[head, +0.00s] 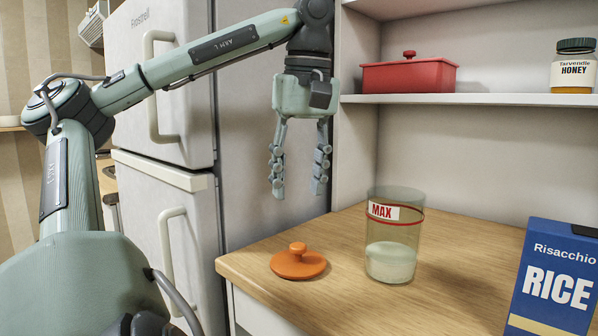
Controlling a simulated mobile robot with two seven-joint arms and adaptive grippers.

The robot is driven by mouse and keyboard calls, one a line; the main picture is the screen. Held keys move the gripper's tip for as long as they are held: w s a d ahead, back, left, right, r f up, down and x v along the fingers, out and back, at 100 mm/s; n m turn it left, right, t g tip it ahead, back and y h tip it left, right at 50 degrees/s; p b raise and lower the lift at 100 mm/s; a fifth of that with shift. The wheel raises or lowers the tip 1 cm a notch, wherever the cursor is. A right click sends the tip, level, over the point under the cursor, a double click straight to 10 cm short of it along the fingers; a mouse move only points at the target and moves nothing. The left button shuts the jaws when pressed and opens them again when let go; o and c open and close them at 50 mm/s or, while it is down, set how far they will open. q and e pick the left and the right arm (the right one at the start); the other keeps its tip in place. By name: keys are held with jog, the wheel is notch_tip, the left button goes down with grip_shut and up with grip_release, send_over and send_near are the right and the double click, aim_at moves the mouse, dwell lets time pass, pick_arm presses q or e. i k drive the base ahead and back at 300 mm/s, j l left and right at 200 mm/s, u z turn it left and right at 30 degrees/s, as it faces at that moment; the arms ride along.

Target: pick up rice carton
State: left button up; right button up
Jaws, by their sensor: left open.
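The rice carton (552,285) is a blue box marked "Risacchio RICE" at the right edge of the head view. It stands upright, and its right side and bottom are cut off by the frame. My left gripper (297,189) hangs fingers down, open and empty, above the back left part of the counter. It is well to the left of the carton and apart from it. My right gripper is not in view.
A glass jar (392,240) marked "MAX", partly filled with white grains, stands on the wooden counter (455,255) between gripper and carton. An orange lid (298,262) lies left of it. A shelf (480,99) above holds a red dish (409,76) and honey (573,68). A fridge (160,80) stands left.

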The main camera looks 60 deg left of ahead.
aim_at(555, 293)
jog(key=k, duration=1.5)
